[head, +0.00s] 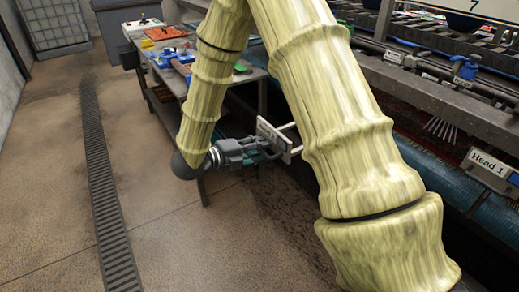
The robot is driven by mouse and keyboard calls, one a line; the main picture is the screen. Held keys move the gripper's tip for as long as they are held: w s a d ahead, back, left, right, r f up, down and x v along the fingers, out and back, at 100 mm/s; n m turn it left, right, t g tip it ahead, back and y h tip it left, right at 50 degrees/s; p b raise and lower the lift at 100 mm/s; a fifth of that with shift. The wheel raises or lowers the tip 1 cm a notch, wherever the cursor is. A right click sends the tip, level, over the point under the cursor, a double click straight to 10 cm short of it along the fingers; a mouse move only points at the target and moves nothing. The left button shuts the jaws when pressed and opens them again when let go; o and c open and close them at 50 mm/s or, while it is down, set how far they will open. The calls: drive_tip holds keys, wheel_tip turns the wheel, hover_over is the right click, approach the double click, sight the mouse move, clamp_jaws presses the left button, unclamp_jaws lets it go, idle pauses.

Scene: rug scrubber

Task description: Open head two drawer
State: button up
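My gripper (262,148) is at the end of my yellow-sleeved arm, low beside the machine. Its fingers point right, at a pale plate (278,140) seen at a steep angle. The plate looks like the sign marked "Head 1" (490,170) at the right, but its text is not readable from here. The fingertips are at or very close to the plate. I cannot tell whether they touch or grip it. The drawer front behind the plate is mostly hidden by my arm.
A workbench (156,88) with tools and an orange tray (166,33) stands behind my gripper. The machine (440,95) runs along the right. A drain grate (100,180) crosses the open floor at left. A pale crate (52,25) stands at the back.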

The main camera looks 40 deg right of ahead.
drive_tip(key=v, duration=1.2)
wheel_tip(320, 180, down, 27)
drive_tip(key=s+n+t+y, duration=0.2)
drive_tip(key=n+t+y, duration=0.6)
drive_tip(key=n, duration=1.3)
drive_tip(key=s+a+f+n+g+y, duration=0.2)
drive_tip(key=s+f+n, duration=0.2)
drive_tip(key=s, duration=0.5)
drive_tip(key=s+a+f+n+g+y, duration=0.2)
drive_tip(key=s+f+n, duration=0.3)
drive_tip(key=s, duration=0.4)
drive_tip(key=s+a+f+n+g+y, duration=0.2)
drive_tip(key=s+a+f+n+y, duration=0.1)
drive_tip(key=s, duration=0.6)
wheel_tip(320, 180, down, 2)
drive_tip(key=a+n, duration=0.1)
drive_tip(key=n, duration=0.2)
drive_tip(key=shift+a+n+y, duration=0.25)
drive_tip(key=shift+n+y, duration=0.15)
drive_tip(key=shift+s, duration=0.15)
